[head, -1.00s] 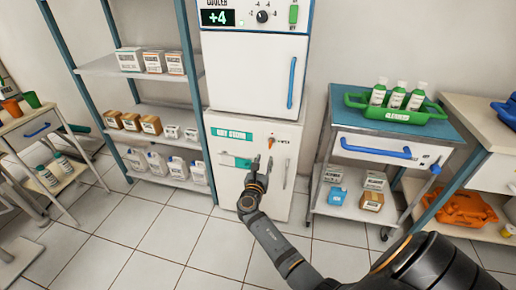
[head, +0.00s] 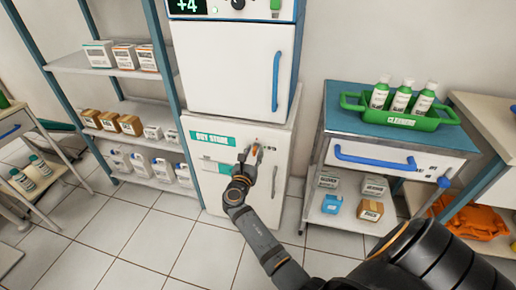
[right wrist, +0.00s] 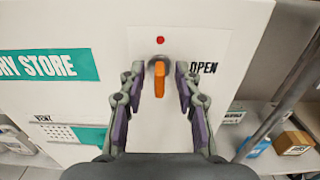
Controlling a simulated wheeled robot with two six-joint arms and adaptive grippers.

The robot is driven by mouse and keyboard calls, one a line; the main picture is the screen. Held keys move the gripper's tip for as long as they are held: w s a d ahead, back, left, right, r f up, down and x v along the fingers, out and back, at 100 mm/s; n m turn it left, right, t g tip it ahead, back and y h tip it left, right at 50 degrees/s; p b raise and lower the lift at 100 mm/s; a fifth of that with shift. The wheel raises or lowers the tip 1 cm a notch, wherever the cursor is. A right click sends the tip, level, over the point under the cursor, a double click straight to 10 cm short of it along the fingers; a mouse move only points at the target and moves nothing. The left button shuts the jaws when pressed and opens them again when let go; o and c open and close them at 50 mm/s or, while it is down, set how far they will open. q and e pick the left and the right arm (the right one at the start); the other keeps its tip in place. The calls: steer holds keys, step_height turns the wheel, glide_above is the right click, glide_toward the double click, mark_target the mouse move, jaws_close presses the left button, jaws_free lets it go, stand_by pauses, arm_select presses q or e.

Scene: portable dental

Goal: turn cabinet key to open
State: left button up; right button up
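The orange cabinet key (right wrist: 159,82) points straight down in its round lock on the white cabinet door in the right wrist view. A red dot sits above it and the word OPEN (right wrist: 203,68) is to its right. My right gripper (right wrist: 159,80) is open, with one finger on each side of the key and a gap on both sides. In the head view my right gripper (head: 250,158) is at the front of the white dry store cabinet (head: 213,180), largely covering the key. The cabinet door is shut. My left gripper is in neither view.
A white cooler (head: 232,70) with a blue handle stands above the cabinet. A shelf unit (head: 140,110) with boxes is to the left. A trolley (head: 385,150) with a green bottle tray (head: 400,119) stands to the right. The tiled floor in front is clear.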

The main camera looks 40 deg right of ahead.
steer(key=shift+r, duration=0.1)
jaws_close()
